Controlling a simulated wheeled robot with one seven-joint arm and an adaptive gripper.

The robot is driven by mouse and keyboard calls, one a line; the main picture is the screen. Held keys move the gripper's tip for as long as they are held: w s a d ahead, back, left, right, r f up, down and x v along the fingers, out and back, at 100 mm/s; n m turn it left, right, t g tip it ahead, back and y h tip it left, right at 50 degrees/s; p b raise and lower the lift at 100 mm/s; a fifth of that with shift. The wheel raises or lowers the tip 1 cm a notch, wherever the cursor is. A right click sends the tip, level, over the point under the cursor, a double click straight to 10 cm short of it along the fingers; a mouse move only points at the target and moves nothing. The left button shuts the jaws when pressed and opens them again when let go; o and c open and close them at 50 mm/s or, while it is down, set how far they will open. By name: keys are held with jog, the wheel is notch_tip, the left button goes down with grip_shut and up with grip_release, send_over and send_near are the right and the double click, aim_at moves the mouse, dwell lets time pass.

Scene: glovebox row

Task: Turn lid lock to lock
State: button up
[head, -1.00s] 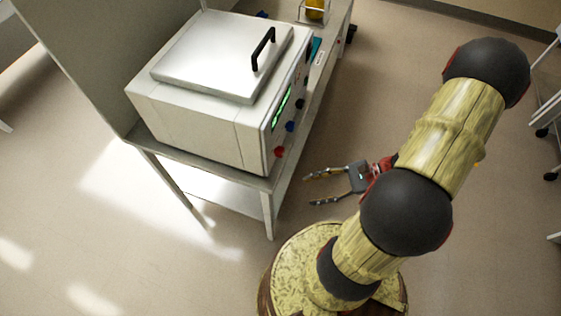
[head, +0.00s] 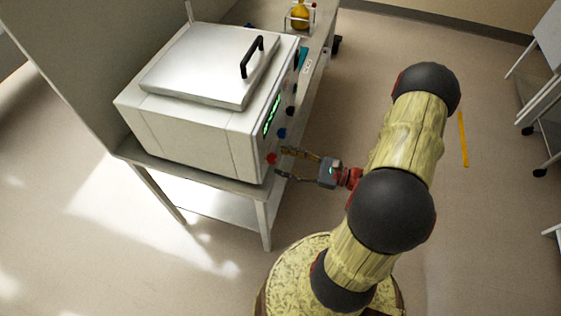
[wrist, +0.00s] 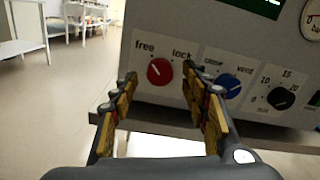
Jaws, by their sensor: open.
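The lid lock is a red knob (wrist: 160,71) on the front panel of the white box-shaped machine (head: 190,135), with "free" printed at its upper left and "lock" at its upper right. Its pale pointer mark leans to the upper left, toward "free". In the head view the red knob (head: 271,158) is at the panel's near end. My gripper (wrist: 158,82) is open, its fingers on either side of the red knob in the wrist view, with nothing between them. I cannot tell whether the fingertips reach it. The silver lid (head: 205,65) with a black handle is down on the machine.
A blue knob (wrist: 231,86) marked "close" and "vent" sits just right of my right finger. A black numbered knob (wrist: 281,97) is further right. The bench edge (wrist: 180,128) runs below the panel. Open floor (head: 350,110) lies to the right.

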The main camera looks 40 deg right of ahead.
jog(key=shift+x, duration=0.95)
jog(key=shift+c, duration=1)
jog(key=c, duration=1)
jog(key=shift+o, duration=0.2)
